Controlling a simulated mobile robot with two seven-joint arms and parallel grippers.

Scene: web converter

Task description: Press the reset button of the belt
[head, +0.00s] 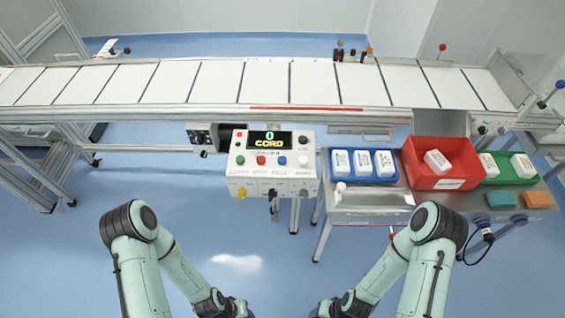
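The belt's control box (272,185) stands in front of the conveyor belt (215,82), left of the side table. Its dark display (270,140) shows a green 0 above yellow letters. Below it are a green button (240,160), a red button (261,160), a blue button (282,160) and a white button (303,160) in a row. The labels under them are too small to read surely, so I cannot tell which is reset. My two arms come in at the bottom, well short of the box. Their wrists reach the bottom edge; neither gripper's fingers show.
Right of the box, a metal table (390,190) holds a blue tray (362,177) with white packs, a red bin (465,151) and a green tray (507,180). The floor (260,235) between my arms and the box is clear.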

